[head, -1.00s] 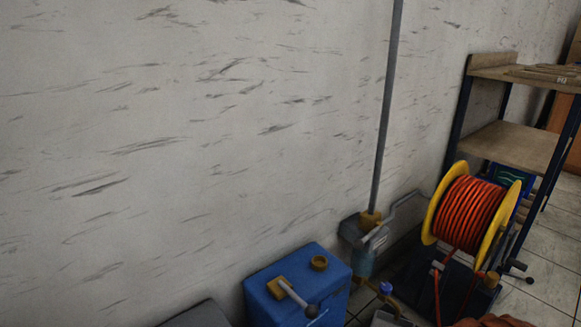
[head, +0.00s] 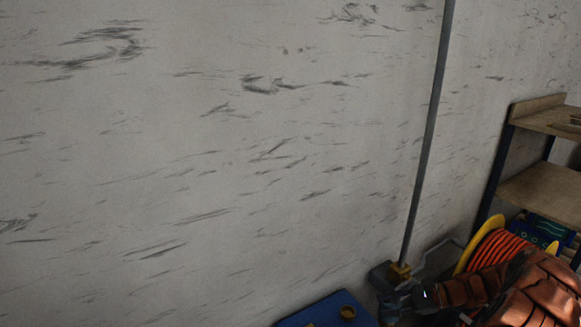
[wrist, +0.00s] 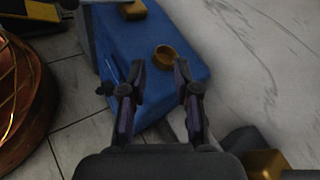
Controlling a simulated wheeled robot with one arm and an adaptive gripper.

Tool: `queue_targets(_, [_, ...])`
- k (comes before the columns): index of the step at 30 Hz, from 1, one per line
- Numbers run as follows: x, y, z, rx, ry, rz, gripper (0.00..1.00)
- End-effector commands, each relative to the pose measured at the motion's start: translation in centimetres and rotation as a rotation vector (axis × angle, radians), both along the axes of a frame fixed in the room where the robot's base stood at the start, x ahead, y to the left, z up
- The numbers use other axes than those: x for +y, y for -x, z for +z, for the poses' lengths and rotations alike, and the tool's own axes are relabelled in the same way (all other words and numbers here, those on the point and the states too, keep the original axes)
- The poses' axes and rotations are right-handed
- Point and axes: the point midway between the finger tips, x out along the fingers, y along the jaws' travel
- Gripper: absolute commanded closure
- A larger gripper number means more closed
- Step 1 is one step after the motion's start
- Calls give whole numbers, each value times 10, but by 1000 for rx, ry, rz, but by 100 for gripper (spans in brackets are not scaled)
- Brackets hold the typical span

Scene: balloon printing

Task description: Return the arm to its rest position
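My gripper (wrist: 160,78) is open in the wrist view, with its two dark fingers apart and only the blue box's surface showing between them. The blue box (wrist: 150,35) is beyond the fingertips, with a brass ring (wrist: 165,57) on its top. In the head view my brown-covered arm comes in from the lower right, and its dark end is near the foot of the grey pole. The arm hides part of the hose reel there. The blue box (head: 322,312) shows only its top at the bottom edge.
A grey pole (head: 428,130) stands against the scuffed wall (head: 200,150). A shelf unit (head: 540,190) and the reel of orange hose (head: 495,250) are at the right. In the wrist view, tiled floor (wrist: 75,120) lies left of the box.

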Motion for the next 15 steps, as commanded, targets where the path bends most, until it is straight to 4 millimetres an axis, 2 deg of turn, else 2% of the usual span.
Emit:
queue_targets(1, [13, 3, 29, -20, 14, 38, 69])
queue_targets(3, [29, 9, 56, -45, 33, 89, 69])
queue_targets(8, [62, 28, 111, -98, 87, 204, 69])
queue_targets(15, [105, 67, 186, -178, 176, 377, 69])
